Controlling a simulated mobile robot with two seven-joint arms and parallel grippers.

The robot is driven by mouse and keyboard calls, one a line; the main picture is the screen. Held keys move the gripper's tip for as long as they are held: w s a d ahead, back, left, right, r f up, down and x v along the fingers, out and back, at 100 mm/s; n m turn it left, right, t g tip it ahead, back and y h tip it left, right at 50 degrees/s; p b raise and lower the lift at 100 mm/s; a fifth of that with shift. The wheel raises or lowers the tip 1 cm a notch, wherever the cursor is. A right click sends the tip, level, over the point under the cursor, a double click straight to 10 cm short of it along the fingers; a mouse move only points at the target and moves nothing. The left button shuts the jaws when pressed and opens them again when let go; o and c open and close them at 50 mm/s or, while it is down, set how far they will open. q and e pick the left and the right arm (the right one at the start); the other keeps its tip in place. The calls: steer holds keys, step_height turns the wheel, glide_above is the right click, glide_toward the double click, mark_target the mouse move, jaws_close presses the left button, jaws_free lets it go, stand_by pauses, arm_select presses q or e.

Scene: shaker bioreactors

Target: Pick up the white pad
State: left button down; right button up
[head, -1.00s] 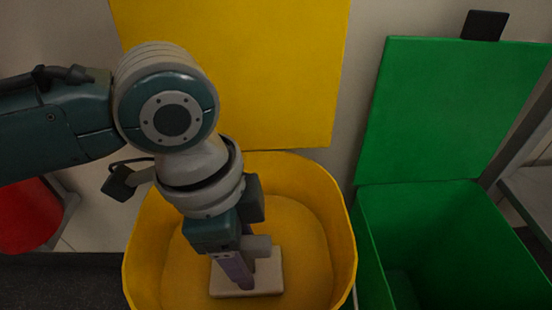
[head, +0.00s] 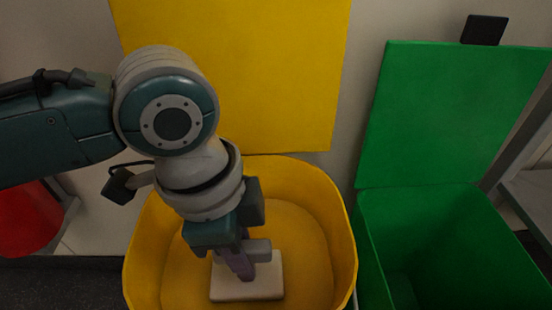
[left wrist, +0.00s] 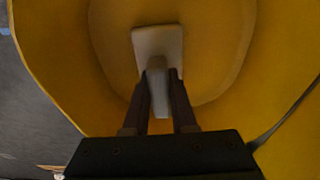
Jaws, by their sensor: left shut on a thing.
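The white pad (head: 268,291) is a pale, flat, rounded rectangle inside the yellow bin (head: 345,225). In the left wrist view the pad (left wrist: 170,40) lies just beyond my fingertips, with a grey handle-like part (left wrist: 158,98) running back between the fingers. My left gripper (head: 246,268) reaches down into the bin from above, and its fingers are shut on that grey part. The fingers hide part of the pad in the head view. I cannot tell whether the pad rests on the bin floor or hangs just above it. My right gripper is not in view.
The yellow bin's lid (head: 245,75) stands open behind it. A green bin (head: 450,240) with a raised lid (head: 455,115) stands close on the right. A red container (head: 25,218) is at the far left. The bin walls surround my left gripper.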

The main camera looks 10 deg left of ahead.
arm_select(q)
steer(key=shift+r, duration=0.1)
step_height(320, 180, up, 20)
steer(key=p, duration=1.1)
steer(key=c, duration=1.3)
jaws_free()
jaws_close()
